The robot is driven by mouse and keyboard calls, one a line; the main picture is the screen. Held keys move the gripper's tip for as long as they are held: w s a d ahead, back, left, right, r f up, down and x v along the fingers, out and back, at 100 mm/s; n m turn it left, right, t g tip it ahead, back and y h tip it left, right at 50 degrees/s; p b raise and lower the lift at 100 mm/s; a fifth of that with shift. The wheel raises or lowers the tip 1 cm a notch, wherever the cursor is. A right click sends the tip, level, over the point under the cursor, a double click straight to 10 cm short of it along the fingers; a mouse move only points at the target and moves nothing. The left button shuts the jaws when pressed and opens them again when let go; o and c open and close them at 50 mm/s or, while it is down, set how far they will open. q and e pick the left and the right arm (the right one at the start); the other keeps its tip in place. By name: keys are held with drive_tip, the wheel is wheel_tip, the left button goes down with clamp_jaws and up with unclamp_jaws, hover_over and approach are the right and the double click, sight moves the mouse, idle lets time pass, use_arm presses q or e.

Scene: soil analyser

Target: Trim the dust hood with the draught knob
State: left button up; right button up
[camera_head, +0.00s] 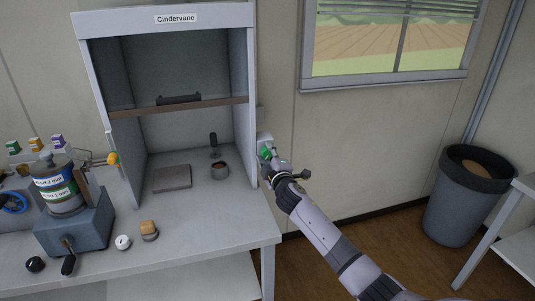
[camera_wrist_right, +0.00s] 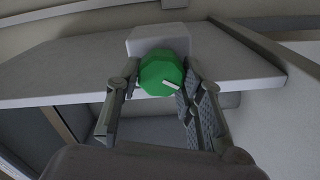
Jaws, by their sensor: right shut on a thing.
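The dust hood (camera_head: 240,75), a grey open-fronted cabinet labelled "Cindervane", stands on the bench. The green draught knob (camera_head: 266,153) is on a pale box at the hood's right side. In the right wrist view the knob (camera_wrist_right: 161,73) is faceted with a white pointer mark slanting down to the right. My right gripper (camera_head: 271,163) is at the knob; in the wrist view its fingers (camera_wrist_right: 158,88) sit on both sides of it, shut on it. My left gripper is not in view.
A sieve stack (camera_head: 60,188) stands left on the bench. A dark bin (camera_head: 462,200) stands on the floor at right.

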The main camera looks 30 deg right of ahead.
drive_tip(key=n+p, duration=0.1)
drive_tip(key=n, duration=0.5)
drive_tip(key=shift+f+n, duration=0.1)
drive_tip(key=shift+n, duration=0.2)
drive_tip(key=n+p, duration=0.2)
drive_tip(key=n, duration=0.4)
drive_tip(key=shift+f, duration=0.1)
drive_tip(key=n+p, duration=0.2)
drive_tip(key=n, duration=0.4)
drive_tip(key=shift+d+n, duration=0.1)
drive_tip(key=shift+n, duration=0.2)
drive_tip(key=n+p, duration=0.1)
drive_tip(key=n, duration=0.1)
drive_tip(key=n+p, duration=0.1)
drive_tip(key=n, duration=0.2)
drive_tip(key=shift+s+f, duration=0.1)
drive_tip(key=shift+f, duration=0.1)
drive_tip(key=shift+d+p, duration=0.1)
drive_tip(key=shift+p, duration=0.2)
drive_tip(key=o, duration=0.9)
drive_tip(key=shift+o, duration=1.3)
drive_tip(key=shift+r, duration=0.1)
